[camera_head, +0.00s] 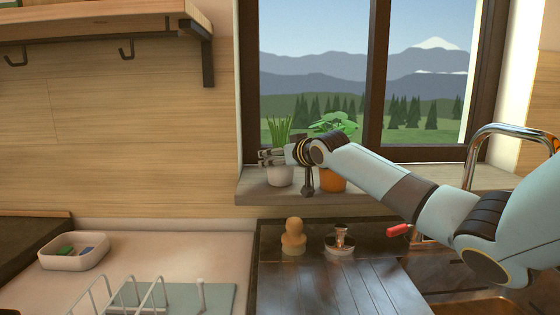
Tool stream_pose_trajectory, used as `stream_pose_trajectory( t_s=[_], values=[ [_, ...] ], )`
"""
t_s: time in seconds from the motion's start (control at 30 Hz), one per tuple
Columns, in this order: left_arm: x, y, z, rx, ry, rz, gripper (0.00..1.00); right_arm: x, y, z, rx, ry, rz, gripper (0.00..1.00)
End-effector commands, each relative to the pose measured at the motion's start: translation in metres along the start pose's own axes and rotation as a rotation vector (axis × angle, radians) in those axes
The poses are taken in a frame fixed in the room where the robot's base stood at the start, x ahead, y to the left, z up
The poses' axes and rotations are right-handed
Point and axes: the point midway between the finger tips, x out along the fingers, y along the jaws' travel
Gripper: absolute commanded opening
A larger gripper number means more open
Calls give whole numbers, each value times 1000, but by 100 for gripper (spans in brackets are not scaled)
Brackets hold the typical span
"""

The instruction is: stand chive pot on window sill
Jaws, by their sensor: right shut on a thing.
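The chive pot (280,177) is a pale pot with thin upright green leaves. It is upright at the left end of the window sill (258,195). My right gripper (268,156) is at the pot's upper part, shut on it, with its fingers covering the rim. I cannot tell whether the pot's base touches the sill. My right arm reaches in from the right side of the picture. My left gripper is not in view.
An orange pot with a leafy plant (333,181) stands close to the right, partly behind my right arm. A chrome faucet (487,131) is at the right. Below the sill are a wooden figure-like object (293,238), a small metal item on a saucer (340,242) and a white tray (75,262).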

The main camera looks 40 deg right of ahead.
Motion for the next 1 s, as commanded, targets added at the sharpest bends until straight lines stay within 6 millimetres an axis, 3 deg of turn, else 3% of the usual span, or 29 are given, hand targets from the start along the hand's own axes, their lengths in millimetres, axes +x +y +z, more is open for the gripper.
stream_pose_trajectory(
  t_s=[0.1,0.13,0.27,0.57,0.67,1.0],
  values=[
    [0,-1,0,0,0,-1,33,0,0,1,0,3,-1,32],
    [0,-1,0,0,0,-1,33,1,0,3,0,0,0,84],
    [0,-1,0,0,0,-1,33,1,0,2,0,0,0,100],
    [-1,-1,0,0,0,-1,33,0,0,-1,0,1,0,100],
    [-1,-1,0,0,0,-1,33,-9,1,-1,-4,1,1,100],
    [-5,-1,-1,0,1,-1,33,-80,2,0,-12,-2,1,100]
  ],
)
